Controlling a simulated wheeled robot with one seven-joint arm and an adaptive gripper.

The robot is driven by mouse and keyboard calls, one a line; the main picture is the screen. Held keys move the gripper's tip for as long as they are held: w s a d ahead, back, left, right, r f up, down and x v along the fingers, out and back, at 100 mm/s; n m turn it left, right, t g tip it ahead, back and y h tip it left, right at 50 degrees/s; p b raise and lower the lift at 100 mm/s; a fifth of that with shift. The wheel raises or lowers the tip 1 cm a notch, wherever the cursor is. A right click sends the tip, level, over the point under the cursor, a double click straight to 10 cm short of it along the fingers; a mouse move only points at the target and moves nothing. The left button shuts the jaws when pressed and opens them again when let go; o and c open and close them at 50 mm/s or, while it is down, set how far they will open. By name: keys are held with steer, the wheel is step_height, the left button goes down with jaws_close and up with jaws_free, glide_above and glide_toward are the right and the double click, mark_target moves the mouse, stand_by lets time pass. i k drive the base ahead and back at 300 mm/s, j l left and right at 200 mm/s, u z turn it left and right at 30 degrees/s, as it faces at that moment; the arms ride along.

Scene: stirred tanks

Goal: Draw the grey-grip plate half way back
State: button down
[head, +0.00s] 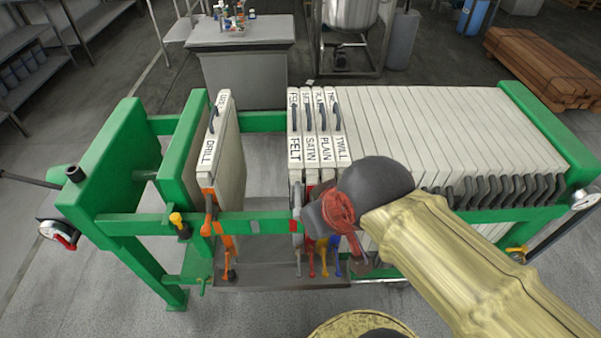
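The grey-grip plate (295,150) is the pale upright plate labelled FELT, at the left end of the packed plates. Its grey grip (297,196) sticks out at the front, above the green side rail. My gripper (328,214), dark with a red part, is just right of that grip, in front of the SATIN, PLAIN and TWILL plates. It hides their grips and part of the rail. Its fingertips are not clear, so I cannot tell whether it is open or touches the grey grip.
The DRILL plate (226,140) with an orange grip (209,205) stands apart at left, by the green pressing plate (183,150). A gap lies between it and FELT. The SATIN (310,150), PLAIN (324,148) and TWILL (340,148) plates stand close right of FELT. Coloured taps hang below.

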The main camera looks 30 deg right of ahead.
mark_target(297, 182)
steer(key=i+j+z, duration=0.1)
steer(key=z, duration=0.3)
steer(key=j+z, duration=0.35)
steer(key=i+j+z, duration=0.1)
steer(key=z, duration=0.3)
steer(key=j+z, duration=0.2)
steer(key=z, duration=0.15)
steer(key=j+z, duration=0.15)
steer(key=j, duration=0.65)
steer(key=k+j+z, duration=0.2)
steer(key=j, duration=0.55)
steer(key=i, duration=0.05)
